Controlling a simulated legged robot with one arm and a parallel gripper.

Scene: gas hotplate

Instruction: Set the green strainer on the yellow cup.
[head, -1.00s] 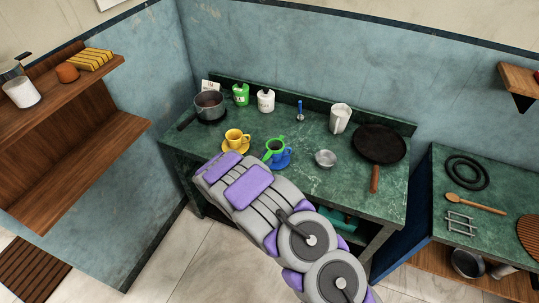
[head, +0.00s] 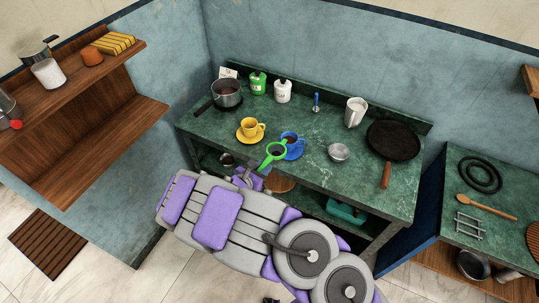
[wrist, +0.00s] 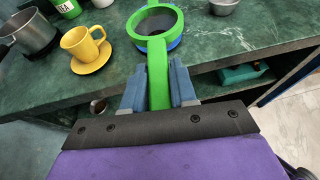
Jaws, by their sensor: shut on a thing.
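The green strainer (head: 275,152) is held by its handle in my gripper (head: 255,175). In the wrist view my gripper (wrist: 159,90) is shut on the green handle, and the strainer's ring (wrist: 155,20) points away from me, over the blue cup's place. The yellow cup (head: 251,127) stands upright on its yellow saucer (head: 243,139), left of the strainer. In the wrist view the yellow cup (wrist: 81,42) is also left of the strainer, apart from it. Its top looks open and bare.
A blue cup (head: 291,143) on a blue saucer is close behind and right of the strainer, partly hidden by it. A pot (head: 227,93) stands at the back left. A metal bowl (head: 339,152) and a black pan (head: 393,140) are to the right.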

